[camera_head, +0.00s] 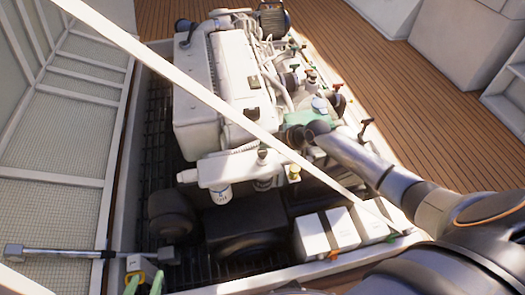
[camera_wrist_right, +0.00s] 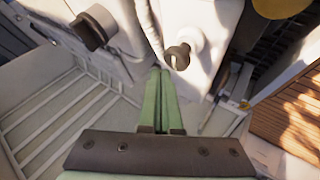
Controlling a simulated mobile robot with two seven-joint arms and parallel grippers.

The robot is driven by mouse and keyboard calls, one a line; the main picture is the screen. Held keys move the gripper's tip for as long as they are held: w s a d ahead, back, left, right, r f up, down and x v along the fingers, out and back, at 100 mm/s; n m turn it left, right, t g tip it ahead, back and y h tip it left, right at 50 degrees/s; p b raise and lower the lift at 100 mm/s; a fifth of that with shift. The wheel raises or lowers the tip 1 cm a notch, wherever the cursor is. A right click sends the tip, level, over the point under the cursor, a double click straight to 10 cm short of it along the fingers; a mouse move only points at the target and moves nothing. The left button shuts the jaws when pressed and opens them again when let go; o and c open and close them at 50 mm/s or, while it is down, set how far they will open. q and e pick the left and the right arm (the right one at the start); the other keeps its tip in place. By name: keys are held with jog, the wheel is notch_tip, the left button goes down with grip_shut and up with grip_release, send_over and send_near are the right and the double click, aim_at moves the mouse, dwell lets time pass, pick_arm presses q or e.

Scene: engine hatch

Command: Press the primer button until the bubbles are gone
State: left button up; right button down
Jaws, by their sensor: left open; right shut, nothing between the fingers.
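The white engine (camera_head: 215,85) sits in the open hatch in the head view. My right arm reaches over it from the right, and my right gripper (camera_wrist_right: 160,98) has its green fingers together, with nothing between them. In the right wrist view, a dark-tipped knob (camera_wrist_right: 178,56) on a white housing lies just beyond the fingertips, with no clear contact. A larger black knob (camera_wrist_right: 92,28) is at upper left. I cannot tell which part is the primer button, and I see no bubbles. My left gripper (camera_head: 143,284) is open and empty at the lower left of the head view.
Several white boxes (camera_head: 342,228) stand at the hatch's near end. A white bar crosses diagonally over the engine. A grey strut (camera_head: 60,254) lies at lower left. Small coloured levers line the engine's right side. The wooden deck (camera_head: 375,75) at right is mostly clear.

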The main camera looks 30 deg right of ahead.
aim_at(266, 153)
jog(key=shift+f, duration=0.1)
dwell(0.4)
jog(key=shift+f+b, duration=0.3)
jog(key=shift+b, duration=0.2)
jog(key=shift+f+b, duration=0.95)
jog(key=shift+f, duration=0.05)
dwell(0.7)
jog(key=shift+s+r, duration=0.1)
jog(key=shift+r+p, duration=1.15)
jog(key=shift+r, duration=0.1)
notch_tip(266, 153, up, 5)
jog(key=p, duration=0.4)
jog(key=shift+r, duration=0.1)
dwell(0.5)
